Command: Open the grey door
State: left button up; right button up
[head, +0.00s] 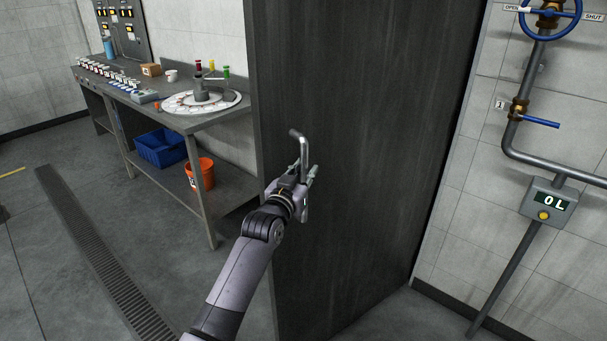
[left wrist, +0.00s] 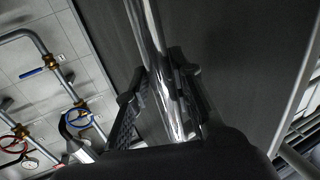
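The dark grey door (head: 372,120) fills the middle of the head view. Its narrow left edge shows, and the bench area is visible past that edge. I cannot tell exactly how far the door stands open. A metal bar handle (head: 301,146) is near its left edge. My left gripper (head: 308,178) is at the handle's lower part. In the left wrist view the shiny handle (left wrist: 150,45) runs between the two fingers of the left gripper (left wrist: 157,92), which are closed around it. The handle's lower end is hidden by the gripper. My right gripper is in neither view.
A grey bench (head: 137,103) with a round white tray (head: 201,103) stands left of the door. A blue crate (head: 160,147) and an orange bucket (head: 201,172) are on its lower shelf. Pipes with a blue valve wheel (head: 549,18) line the right wall.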

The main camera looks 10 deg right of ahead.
pick_arm(q)
jog(key=o, duration=0.3)
jog(key=shift+f, duration=0.15)
jog(key=shift+s+a+f, duration=0.15)
jog(key=shift+s+a, duration=0.1)
jog(key=shift+s, duration=0.15)
jog(key=v, duration=1.1)
